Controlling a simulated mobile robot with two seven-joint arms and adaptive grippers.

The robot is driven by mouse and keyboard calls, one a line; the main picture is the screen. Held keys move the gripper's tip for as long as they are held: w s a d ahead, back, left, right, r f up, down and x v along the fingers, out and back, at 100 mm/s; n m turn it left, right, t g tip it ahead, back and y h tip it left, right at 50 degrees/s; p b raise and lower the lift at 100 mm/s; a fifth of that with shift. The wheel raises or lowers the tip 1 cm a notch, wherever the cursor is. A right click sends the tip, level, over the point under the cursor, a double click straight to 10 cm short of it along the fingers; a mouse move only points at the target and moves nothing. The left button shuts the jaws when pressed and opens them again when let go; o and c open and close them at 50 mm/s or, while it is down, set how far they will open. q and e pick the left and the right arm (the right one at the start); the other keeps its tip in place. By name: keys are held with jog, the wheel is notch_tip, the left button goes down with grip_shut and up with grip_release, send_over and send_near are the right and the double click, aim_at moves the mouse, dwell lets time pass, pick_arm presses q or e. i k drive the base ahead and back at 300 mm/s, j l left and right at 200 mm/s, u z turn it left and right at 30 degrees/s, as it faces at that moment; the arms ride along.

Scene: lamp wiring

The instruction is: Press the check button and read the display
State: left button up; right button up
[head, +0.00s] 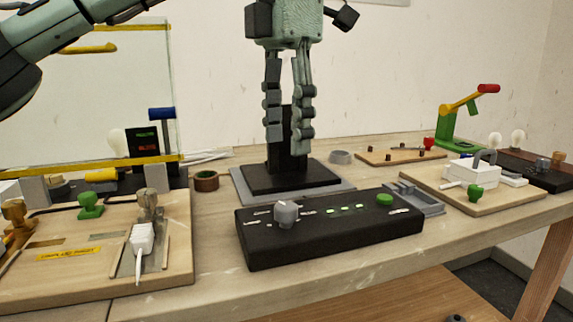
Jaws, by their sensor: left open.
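A black control box (330,232) lies on the bench with a grey knob (286,214), a row of lit green marks and a round green button (384,199) on its top. My left gripper (288,145) points down with its fingers apart and empty, behind and above the box, left of the green button and not touching it. It partly hides a dark upright post on a black base (320,177). A small dark display (146,141) with green and red marks stands at left; its text is too small to read. My right gripper is not in view.
A wooden board (80,285) with a white plug (142,238) lies at front left. A clear panel with yellow edging (90,168) stands behind it. A grey tray (414,198) sits right of the box; another board (500,200) with a white block is farther right.

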aim_at(382, 199)
jog(key=k, duration=1.5)
